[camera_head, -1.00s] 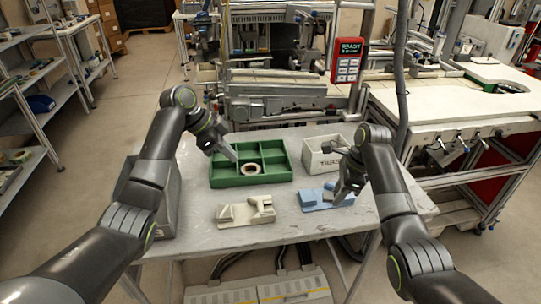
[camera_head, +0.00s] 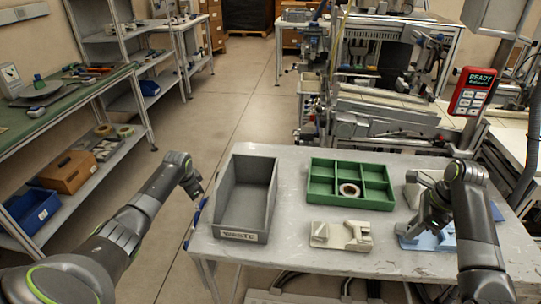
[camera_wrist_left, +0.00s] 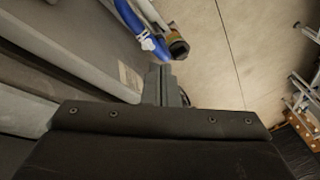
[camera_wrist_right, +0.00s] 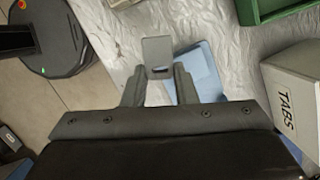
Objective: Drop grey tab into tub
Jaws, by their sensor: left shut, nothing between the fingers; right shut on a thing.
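My right gripper (camera_head: 432,212) is shut on a small flat grey tab (camera_wrist_right: 157,52), held at the fingertips in the right wrist view. In the head view the gripper hides the tab and hangs over the blue fixture (camera_head: 440,241). A white box marked TABS (camera_wrist_right: 292,95) stands to the right in the right wrist view; in the head view my right arm partly covers it (camera_head: 412,193). A deep grey tub marked WASTE (camera_head: 238,236) stands at the table's left, its visible inside empty. My left gripper (camera_wrist_left: 162,88) is shut and empty, left of that tub.
A green divided tray (camera_head: 322,188) holds a tape reel (camera_head: 349,190) at mid-table. A beige fixture (camera_head: 341,236) lies in front of it. A blue strap-like thing (camera_wrist_left: 130,22) is near my left gripper. A shelf with bins (camera_head: 70,172) stands at far left.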

